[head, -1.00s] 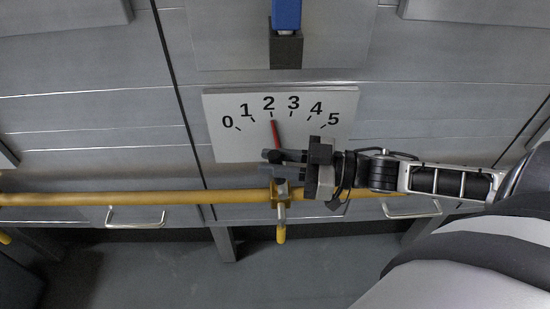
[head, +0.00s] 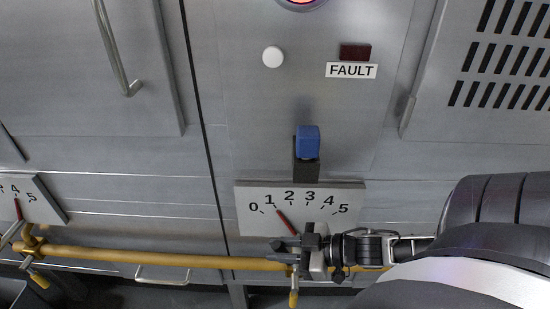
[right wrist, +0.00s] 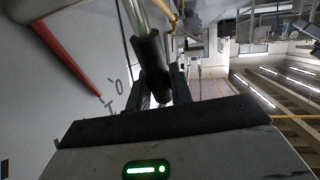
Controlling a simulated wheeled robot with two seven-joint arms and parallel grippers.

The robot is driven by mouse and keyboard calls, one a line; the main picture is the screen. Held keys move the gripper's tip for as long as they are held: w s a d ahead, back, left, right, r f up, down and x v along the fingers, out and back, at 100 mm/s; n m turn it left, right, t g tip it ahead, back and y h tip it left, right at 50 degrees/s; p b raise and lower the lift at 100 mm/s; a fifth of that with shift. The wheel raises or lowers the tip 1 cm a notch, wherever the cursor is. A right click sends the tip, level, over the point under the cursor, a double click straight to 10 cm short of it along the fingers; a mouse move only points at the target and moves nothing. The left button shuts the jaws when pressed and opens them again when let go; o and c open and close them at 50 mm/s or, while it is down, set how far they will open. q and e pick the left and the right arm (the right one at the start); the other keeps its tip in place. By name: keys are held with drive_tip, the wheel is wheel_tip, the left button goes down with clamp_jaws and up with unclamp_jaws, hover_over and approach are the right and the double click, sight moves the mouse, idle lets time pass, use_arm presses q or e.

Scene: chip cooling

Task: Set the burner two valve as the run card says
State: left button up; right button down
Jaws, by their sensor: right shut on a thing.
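The valve's dial plate (head: 330,222) is white, numbered 0 to 5, and sits low in the head view. Its red pointer (head: 286,222) leans up and left, toward the 1. My right gripper (head: 284,247) is at the valve below the dial, by the yellow pipe (head: 160,257). In the right wrist view its fingers are shut on the dark valve handle (right wrist: 148,55). The red pointer also shows there (right wrist: 65,52). The gripper hides much of the valve in the head view. No run card is visible, and my left gripper is not in view.
A second dial (head: 38,207) stands at the left edge, its pointer near 4. Above the main dial are a blue block (head: 307,140) in a dark holder, a white button (head: 272,57), a dark red lamp (head: 355,52) and a FAULT label (head: 351,71).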

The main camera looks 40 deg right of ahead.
drive_tip(key=c, duration=1.3)
unclamp_jaws()
use_arm(q)
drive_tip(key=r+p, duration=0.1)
drive_tip(key=p, duration=0.3)
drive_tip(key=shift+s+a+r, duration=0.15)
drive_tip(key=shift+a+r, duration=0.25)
use_arm(e)
drive_tip(key=v, duration=1.6)
drive_tip(key=shift+f, duration=0.15)
drive_tip(key=shift+a, duration=0.1)
